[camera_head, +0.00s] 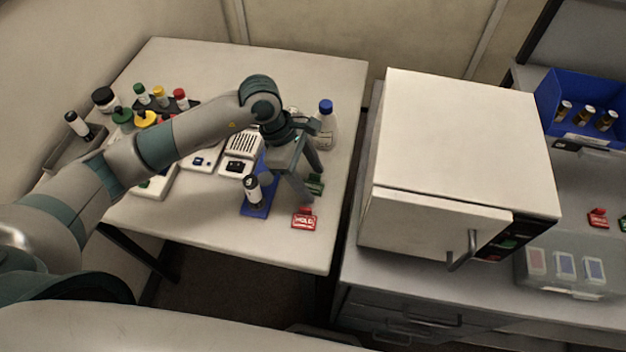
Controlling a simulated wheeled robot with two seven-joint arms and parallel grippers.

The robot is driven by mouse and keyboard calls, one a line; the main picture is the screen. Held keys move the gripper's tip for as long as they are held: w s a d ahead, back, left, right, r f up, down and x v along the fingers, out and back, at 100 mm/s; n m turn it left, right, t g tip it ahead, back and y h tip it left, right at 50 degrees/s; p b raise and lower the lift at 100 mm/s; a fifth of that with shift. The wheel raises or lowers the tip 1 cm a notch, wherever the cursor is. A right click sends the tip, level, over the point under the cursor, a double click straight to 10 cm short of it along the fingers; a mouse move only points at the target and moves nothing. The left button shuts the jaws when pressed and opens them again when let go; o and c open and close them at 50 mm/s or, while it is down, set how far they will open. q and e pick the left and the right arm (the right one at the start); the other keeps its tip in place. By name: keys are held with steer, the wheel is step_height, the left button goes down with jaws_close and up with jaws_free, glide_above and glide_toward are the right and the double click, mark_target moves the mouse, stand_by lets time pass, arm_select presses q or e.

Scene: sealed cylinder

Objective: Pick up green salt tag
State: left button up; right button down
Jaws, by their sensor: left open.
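A small green tag (315,187) lies on the white table near its front right, partly hidden by my gripper. Its lettering is too small to read. My left gripper (311,184) points down over the tag with its fingers apart. One finger comes down at the tag's left front side and the other behind it. I cannot tell whether either finger touches the tag. My right gripper is not in view.
A red tag (303,219) lies just in front of the green one. A dark-capped cylinder (253,191) stands on a blue mat (258,211) to the left. A blue-capped bottle (326,127) stands behind. A white oven-like box (455,150) is on the right counter.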

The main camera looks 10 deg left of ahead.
mark_target(310, 184)
arm_select(q)
steer(key=shift+c, duration=0.3)
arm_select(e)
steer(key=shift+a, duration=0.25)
arm_select(q)
steer(key=c, duration=1.1)
steer(key=shift+o, duration=0.2)
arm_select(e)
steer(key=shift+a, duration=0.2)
